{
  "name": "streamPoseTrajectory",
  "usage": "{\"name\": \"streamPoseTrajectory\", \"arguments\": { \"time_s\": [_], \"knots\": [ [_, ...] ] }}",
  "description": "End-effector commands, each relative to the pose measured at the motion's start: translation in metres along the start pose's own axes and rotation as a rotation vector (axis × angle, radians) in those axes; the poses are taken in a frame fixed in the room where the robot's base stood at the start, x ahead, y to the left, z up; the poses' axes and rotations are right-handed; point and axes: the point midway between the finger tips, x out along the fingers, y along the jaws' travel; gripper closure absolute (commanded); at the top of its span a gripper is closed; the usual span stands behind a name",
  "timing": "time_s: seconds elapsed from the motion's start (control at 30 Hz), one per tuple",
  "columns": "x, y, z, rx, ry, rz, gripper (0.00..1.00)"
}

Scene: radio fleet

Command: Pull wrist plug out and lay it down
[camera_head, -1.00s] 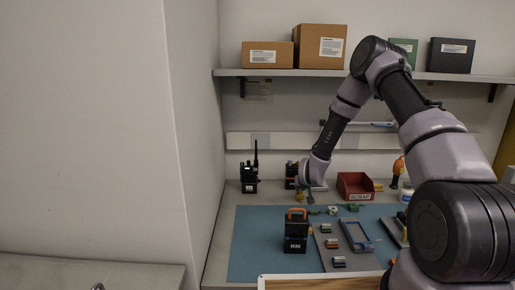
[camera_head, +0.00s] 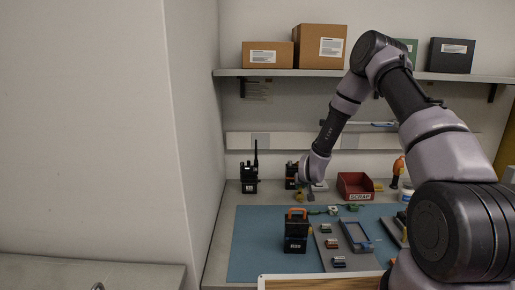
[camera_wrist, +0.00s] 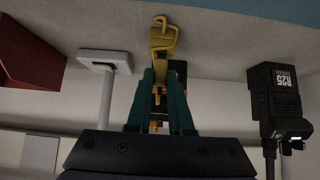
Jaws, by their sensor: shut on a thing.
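My gripper (camera_wrist: 160,98), with teal fingers, is shut on a yellow piece (camera_wrist: 157,93), which looks like the plug. Only slivers of that piece show between the fingers. A yellow hook-shaped part (camera_wrist: 162,38) shows beyond the fingertips against the grey bench top; I cannot tell whether it joins the held piece. In the head view my gripper (camera_head: 308,190) is low at the back of the bench, with a small yellow part (camera_head: 299,197) beside it. A dark radio (camera_head: 290,172) stands just behind, partly hidden. I cannot tell whether the plug is still seated in anything.
A radio with antenna (camera_head: 249,178) stands at the back left; a radio marked R25 (camera_wrist: 280,92) shows in the wrist view. A red scrap bin (camera_head: 355,186) is right of my gripper. A black unit with orange handle (camera_head: 296,232) stands on the blue mat (camera_head: 258,225).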

Motion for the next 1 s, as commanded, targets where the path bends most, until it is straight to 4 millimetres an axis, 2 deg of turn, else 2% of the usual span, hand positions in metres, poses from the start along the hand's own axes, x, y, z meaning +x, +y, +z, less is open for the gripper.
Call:
{"name": "streamPoseTrajectory", "arguments": {
  "time_s": [1.0],
  "knots": [
    [-0.0095, 0.0002, -0.0097, 0.001, 0.000, 0.000, 1.00]
  ]
}}
